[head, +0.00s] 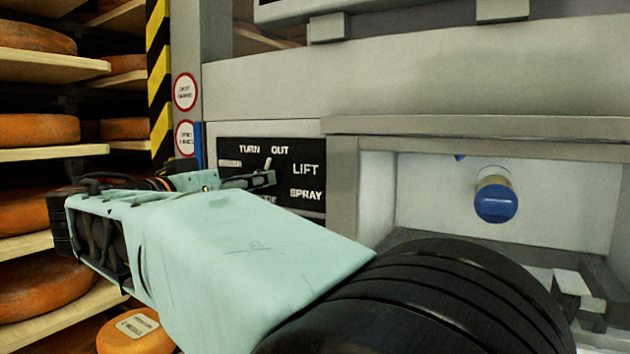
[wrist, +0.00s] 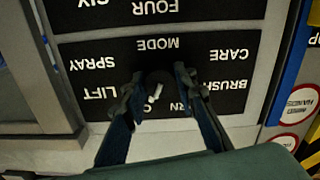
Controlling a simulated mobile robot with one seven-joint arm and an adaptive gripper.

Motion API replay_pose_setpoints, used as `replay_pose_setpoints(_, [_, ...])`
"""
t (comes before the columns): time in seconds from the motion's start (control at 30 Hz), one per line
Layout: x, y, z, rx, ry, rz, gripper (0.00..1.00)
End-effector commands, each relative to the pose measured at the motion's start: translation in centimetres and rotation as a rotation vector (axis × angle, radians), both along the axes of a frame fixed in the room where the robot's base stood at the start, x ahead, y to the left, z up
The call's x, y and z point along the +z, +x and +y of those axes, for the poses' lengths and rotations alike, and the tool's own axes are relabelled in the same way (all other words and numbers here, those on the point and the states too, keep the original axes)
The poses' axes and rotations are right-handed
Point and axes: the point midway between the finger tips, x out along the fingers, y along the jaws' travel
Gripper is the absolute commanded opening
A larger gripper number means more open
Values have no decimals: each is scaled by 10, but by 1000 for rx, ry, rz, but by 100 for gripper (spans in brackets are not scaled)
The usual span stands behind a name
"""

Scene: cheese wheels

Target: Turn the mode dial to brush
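The panel reads TURN OUT, LIFT, SPRAY, CARE and BRUSH. In the head view the pointer (head: 267,163) is near upright, toward TURN OUT. The wrist view is upside down, with the BRUSH label (wrist: 229,84) right of the dial. My gripper (head: 265,180) is at the panel; in the wrist view its fingers (wrist: 160,85) stand apart, one on each side of the dial. I cannot tell whether they touch it. My arm hides the panel's lower left.
A recessed bay (head: 420,200) with a blue-capped knob (head: 496,202) lies right of the panel. Shelves of orange cheese wheels (head: 38,130) stand at the left, beside a yellow-and-black striped post (head: 158,70). Another black panel (wrist: 160,12) with FOUR and SIX adjoins the mode panel.

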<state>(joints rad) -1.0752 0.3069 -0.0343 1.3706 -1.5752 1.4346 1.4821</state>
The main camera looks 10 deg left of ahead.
Motion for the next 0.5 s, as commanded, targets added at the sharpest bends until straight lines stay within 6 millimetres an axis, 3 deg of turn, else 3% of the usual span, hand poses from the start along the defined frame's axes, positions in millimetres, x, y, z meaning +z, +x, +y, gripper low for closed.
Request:
replay_pose_setpoints(0.1, [0,0,0,0,0,0,2])
replay_pose_setpoints(0.5, [0,0,0,0,-77,32,2])
